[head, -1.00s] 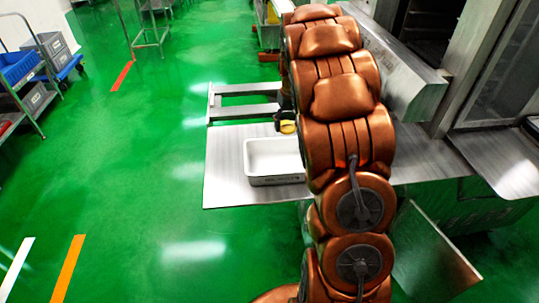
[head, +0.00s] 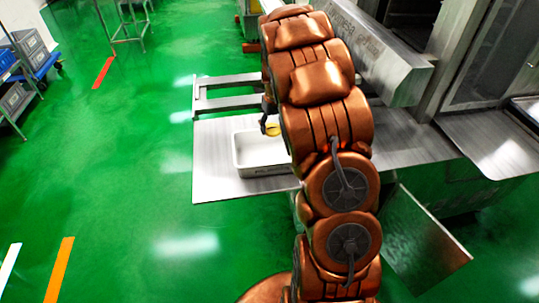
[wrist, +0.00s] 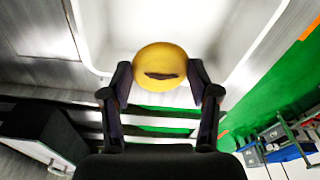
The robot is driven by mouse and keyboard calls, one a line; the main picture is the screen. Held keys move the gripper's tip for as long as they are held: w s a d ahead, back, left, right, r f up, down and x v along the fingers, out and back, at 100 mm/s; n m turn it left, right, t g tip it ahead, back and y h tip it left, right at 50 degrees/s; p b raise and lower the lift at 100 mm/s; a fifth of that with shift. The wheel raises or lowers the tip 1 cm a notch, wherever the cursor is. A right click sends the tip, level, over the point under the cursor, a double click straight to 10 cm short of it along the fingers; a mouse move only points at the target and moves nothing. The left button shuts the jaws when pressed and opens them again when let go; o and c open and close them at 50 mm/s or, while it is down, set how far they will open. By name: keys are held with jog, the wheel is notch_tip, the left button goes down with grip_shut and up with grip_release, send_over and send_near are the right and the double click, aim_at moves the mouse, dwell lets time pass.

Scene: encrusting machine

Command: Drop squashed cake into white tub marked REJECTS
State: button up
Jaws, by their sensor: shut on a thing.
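The squashed cake (wrist: 160,60) is a round yellow-brown piece with a dark slit across it. My gripper (wrist: 160,75) is shut on it, one black finger at each side. In the head view the cake (head: 272,129) shows at the back rim of the white tub (head: 265,170), partly hidden by my arm. The tub stands upright on the steel table. In the wrist view the cake overlaps the tub's edge, with the pale tub interior (wrist: 205,35) beyond it. I cannot read any marking on the tub. Its right end is hidden behind my arm.
The steel table (head: 215,165) has bare room left of the tub. An open metal frame (head: 235,92) lies behind it. The steel machine (head: 390,60) stands close on the right. A trolley with grey crates (head: 30,45) is far left. Green floor is clear between.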

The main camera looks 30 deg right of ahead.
jog(key=o, duration=1.2)
jog(key=r, duration=0.4)
jog(key=s+r, duration=0.1)
jog(key=r, duration=0.7)
jog(key=shift+s+a, duration=0.2)
jog(key=shift+s, duration=0.05)
jog(key=s+a+r+g, duration=0.2)
jog(key=s+a+r, duration=0.1)
jog(key=s+a, duration=1.45)
jog(key=s+a+f, duration=0.1)
jog(key=s+a, duration=0.1)
jog(key=s, duration=0.4)
jog(key=s+a+f+n, duration=0.1)
jog(key=s+a, duration=0.1)
jog(key=s, duration=0.4)
jog(key=s+a+f+n+g, duration=0.1)
jog(key=s+a+f, duration=0.1)
jog(key=s, duration=0.4)
jog(key=shift+s, duration=0.3)
